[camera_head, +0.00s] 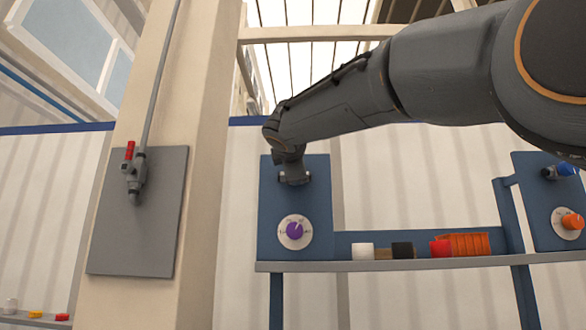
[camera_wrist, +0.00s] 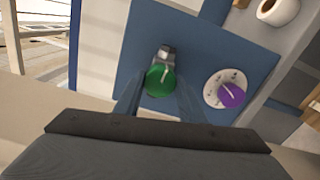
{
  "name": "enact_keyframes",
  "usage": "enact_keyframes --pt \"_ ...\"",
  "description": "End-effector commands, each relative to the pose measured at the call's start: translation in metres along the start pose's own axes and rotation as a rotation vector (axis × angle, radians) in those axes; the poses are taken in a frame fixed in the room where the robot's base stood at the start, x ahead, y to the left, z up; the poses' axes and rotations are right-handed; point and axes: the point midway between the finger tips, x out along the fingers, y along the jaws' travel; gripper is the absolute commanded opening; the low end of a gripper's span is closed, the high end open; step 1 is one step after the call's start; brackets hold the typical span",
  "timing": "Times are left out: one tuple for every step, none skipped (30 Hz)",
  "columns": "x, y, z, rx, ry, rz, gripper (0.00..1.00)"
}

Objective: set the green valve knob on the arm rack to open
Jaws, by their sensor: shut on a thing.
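The green valve knob (camera_wrist: 160,81) is round and sits on a grey valve body (camera_wrist: 167,52) on the blue panel (camera_wrist: 205,58) of the rack. My gripper (camera_wrist: 159,88) has its two dark fingers on either side of the knob and is shut on it. In the head view my gripper (camera_head: 294,177) is at the upper part of the blue panel (camera_head: 268,215), and the green knob is hidden behind it. The knob's open or closed setting cannot be read.
A purple dial (camera_head: 295,231) is on the same panel, close to the knob in the wrist view (camera_wrist: 231,95). A shelf (camera_head: 400,265) holds a white roll (camera_head: 362,251), a black piece (camera_head: 402,250) and an orange bin (camera_head: 468,244). A red-handled valve (camera_head: 130,151) is at left.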

Motion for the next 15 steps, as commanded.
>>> enact_keyframes --pt "0.0000 -0.0002 0.0000 -0.022 0.000 -0.002 0.14" --pt "0.0000 -0.0003 0.0000 -0.033 0.000 -0.002 0.14" --pt "0.0000 -0.0003 0.0000 -0.047 0.000 -0.002 0.14" --pt "0.0001 -0.0003 0.0000 -0.056 0.000 -0.002 0.14" --pt "0.0000 -0.0003 0.0000 -0.064 0.000 -0.001 0.14" --pt "0.0001 -0.0005 0.0000 -0.073 0.000 -0.002 0.14" --pt "0.0001 -0.0005 0.0000 -0.079 0.000 -0.001 0.14" --pt "0.0001 -0.0006 -0.0001 -0.084 0.000 -0.001 0.14" --pt "0.0002 -0.0006 -0.0001 -0.090 0.000 -0.001 0.14" --pt "0.0002 -0.0007 -0.0001 -0.093 0.000 -0.001 0.14" --pt "0.0002 -0.0008 -0.0001 -0.096 0.000 -0.001 0.14" --pt "0.0002 -0.0008 -0.0002 -0.098 0.000 -0.001 0.14" --pt "0.0002 -0.0009 -0.0002 -0.100 0.000 -0.001 0.14" --pt "0.0003 -0.0009 -0.0002 -0.100 0.000 -0.001 0.14" --pt "0.0003 -0.0009 -0.0002 -0.101 0.000 -0.001 0.14"
